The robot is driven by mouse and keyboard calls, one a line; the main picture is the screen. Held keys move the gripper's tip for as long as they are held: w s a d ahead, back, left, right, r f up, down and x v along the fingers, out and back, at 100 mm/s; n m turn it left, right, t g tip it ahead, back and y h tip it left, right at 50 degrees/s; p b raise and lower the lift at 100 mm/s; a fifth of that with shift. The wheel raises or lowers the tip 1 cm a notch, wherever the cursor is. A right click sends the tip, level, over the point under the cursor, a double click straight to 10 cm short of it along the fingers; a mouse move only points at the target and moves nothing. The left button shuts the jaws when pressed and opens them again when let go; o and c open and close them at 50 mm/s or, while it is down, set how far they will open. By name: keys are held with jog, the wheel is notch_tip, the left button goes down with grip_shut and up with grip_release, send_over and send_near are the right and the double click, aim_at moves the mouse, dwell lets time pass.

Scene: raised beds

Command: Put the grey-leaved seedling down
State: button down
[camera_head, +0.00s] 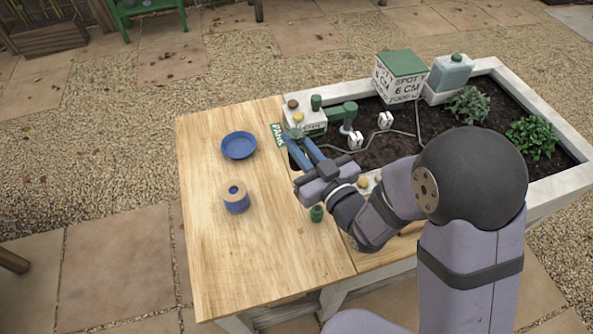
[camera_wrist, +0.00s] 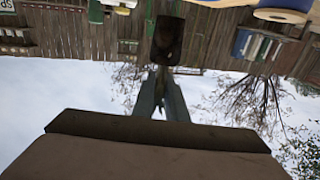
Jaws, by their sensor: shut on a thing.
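My gripper (camera_head: 294,137) has long blue-grey fingers and reaches over the seam between the wooden table top and the soil bed. A small tuft of grey-green leaves, the grey-leaved seedling (camera_head: 296,131), shows at its fingertips. In the wrist view my gripper's fingers (camera_wrist: 163,72) close on a dark brown block, which looks like the seedling's root plug (camera_wrist: 168,40). The leaves cannot be made out there. The seedling appears held above the surface, but its exact height cannot be told.
A blue dish (camera_head: 238,146) and a twine spool (camera_head: 236,198) stand on the table. A green lettered sign (camera_head: 278,134) and a white knobbed box (camera_head: 305,119) are close to the gripper. Two plants (camera_head: 468,104) (camera_head: 533,138) grow in the bed's right part. The table's front left is clear.

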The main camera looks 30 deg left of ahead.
aim_at(296, 164)
jog(key=shift+f, duration=2.05)
jog(key=shift+f, duration=2.05)
